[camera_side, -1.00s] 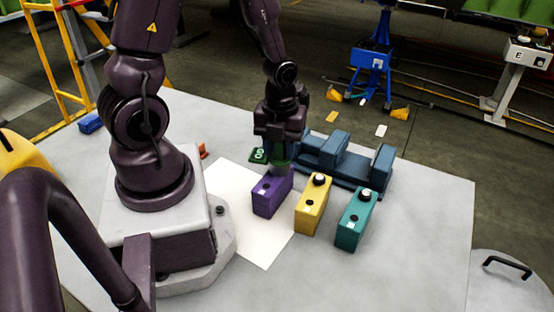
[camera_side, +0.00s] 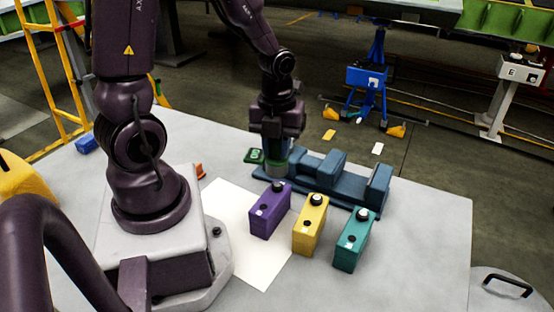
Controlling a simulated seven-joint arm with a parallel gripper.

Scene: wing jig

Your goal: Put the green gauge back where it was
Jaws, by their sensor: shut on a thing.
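My gripper (camera_side: 274,145) points down and is shut on the green gauge (camera_side: 254,156). A flat green tag with pale marks sticks out to the left of the jaws. A grey cylinder (camera_side: 276,169) shows below the jaws, with green around its top; the jaws hide the rest. The cylinder's lower end is in front of the left end of the dark blue jig (camera_side: 345,191). I cannot tell whether it touches the jig or hangs above it. It appears just behind the purple block (camera_side: 268,222).
A yellow block (camera_side: 310,232) and a teal block (camera_side: 349,252) stand right of the purple one, each with a dark knob. A white sheet (camera_side: 255,270) lies in front. A small blue block (camera_side: 86,144) lies far left. The table's right front is clear.

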